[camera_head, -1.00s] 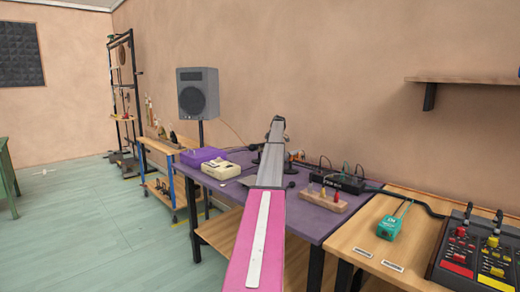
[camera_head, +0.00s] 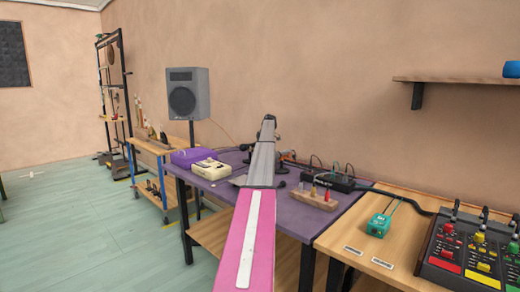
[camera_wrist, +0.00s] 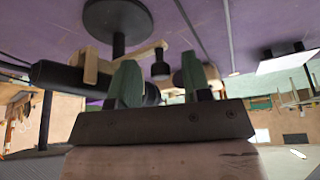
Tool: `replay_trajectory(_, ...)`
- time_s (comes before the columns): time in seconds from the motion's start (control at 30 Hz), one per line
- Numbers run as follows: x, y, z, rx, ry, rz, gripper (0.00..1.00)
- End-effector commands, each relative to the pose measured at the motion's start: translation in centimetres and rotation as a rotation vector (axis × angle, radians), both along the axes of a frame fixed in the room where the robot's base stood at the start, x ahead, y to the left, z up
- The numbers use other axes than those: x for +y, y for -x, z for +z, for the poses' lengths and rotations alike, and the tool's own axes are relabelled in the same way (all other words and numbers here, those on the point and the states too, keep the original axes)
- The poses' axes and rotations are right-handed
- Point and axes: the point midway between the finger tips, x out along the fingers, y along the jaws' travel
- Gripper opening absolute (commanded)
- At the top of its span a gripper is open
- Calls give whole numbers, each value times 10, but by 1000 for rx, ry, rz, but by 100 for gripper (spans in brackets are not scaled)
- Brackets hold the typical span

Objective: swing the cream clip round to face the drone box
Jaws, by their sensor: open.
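My gripper (camera_wrist: 158,80) shows in the wrist view with its two green fingers apart. A cream piece (camera_wrist: 90,66), which looks like the clip, wraps a black cylinder beside the left finger. A cream arm with a dark knob (camera_wrist: 160,70) lies between the fingers, and more cream shows behind the right finger. I cannot tell whether either finger touches it. A round black base (camera_wrist: 118,18) stands on the purple table. In the head view my arm hides the clip and gripper. A cream box (camera_head: 215,169) and a purple box (camera_head: 193,157) sit there; I cannot tell which is the drone box.
The purple table (camera_head: 300,216) also holds a wooden block with coloured pegs (camera_head: 313,200) and a black box (camera_head: 338,182) with cables. A teal box (camera_head: 379,225) and a mixer (camera_head: 472,250) sit on the wooden table at right. A speaker (camera_head: 188,94) stands behind.

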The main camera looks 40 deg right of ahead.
Motion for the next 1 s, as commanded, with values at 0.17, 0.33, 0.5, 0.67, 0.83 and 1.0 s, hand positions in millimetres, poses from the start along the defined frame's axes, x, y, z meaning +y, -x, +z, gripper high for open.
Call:
replay_trajectory(0.17,-9,1,20,0,0,0,44)
replay_trajectory(0.33,-21,4,49,-2,1,-1,44)
replay_trajectory(0.5,-33,8,77,-1,1,0,44)
replay_trajectory(0.67,-38,10,92,0,0,0,44)
replay_trajectory(0.83,-38,11,94,1,0,0,44)
replay_trajectory(1.0,-38,11,94,0,0,0,44)
